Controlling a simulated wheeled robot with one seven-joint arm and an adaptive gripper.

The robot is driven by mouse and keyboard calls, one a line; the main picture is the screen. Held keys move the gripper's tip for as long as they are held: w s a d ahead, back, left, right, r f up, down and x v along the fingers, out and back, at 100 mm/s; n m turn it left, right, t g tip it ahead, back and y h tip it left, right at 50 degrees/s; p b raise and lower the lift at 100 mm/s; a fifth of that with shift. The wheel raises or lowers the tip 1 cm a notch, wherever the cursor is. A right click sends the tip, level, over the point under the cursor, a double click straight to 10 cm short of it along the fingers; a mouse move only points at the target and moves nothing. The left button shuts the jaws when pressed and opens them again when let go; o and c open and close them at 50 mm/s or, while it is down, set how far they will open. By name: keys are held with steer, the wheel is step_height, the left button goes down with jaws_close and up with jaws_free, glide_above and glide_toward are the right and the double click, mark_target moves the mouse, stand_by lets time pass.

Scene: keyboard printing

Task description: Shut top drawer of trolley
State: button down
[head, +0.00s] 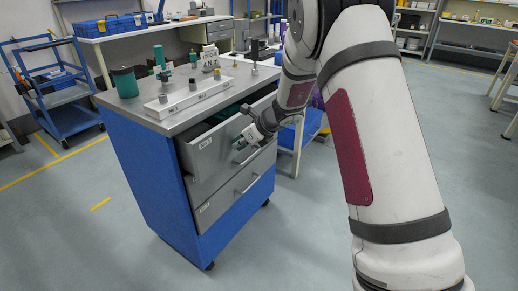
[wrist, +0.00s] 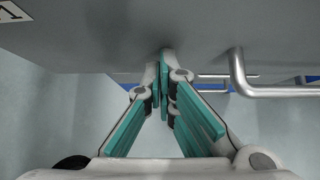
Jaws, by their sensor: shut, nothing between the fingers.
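The trolley (head: 160,178) is blue with a grey top and grey drawers. Its top drawer (head: 205,152) is partly pulled out, with a gap showing below the trolley top. The lower drawer (head: 222,200) looks closed. My gripper (head: 240,144) is at the top drawer's front, right of its label, and hides part of it. In the wrist view my gripper (wrist: 163,65) is shut and empty. Its fingertips are at the grey drawer front (wrist: 110,35); I cannot tell if they touch. A metal bar handle (wrist: 238,75) is to their right.
On the trolley top stand a white block with knobs (head: 190,99), a green cup (head: 124,82) and several small items. A blue cart (head: 62,88) stands at the left. The floor (head: 90,240) in front and to the left is clear.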

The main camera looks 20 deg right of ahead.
mark_target(223, 137)
steer(key=w+a+p, duration=0.1)
steer(key=w+a, duration=0.3)
steer(key=w, duration=0.1)
steer(key=shift+p, duration=0.35)
steer(key=shift+w+a, duration=0.1)
steer(key=shift+w, duration=0.05)
steer(key=shift+r, duration=0.1)
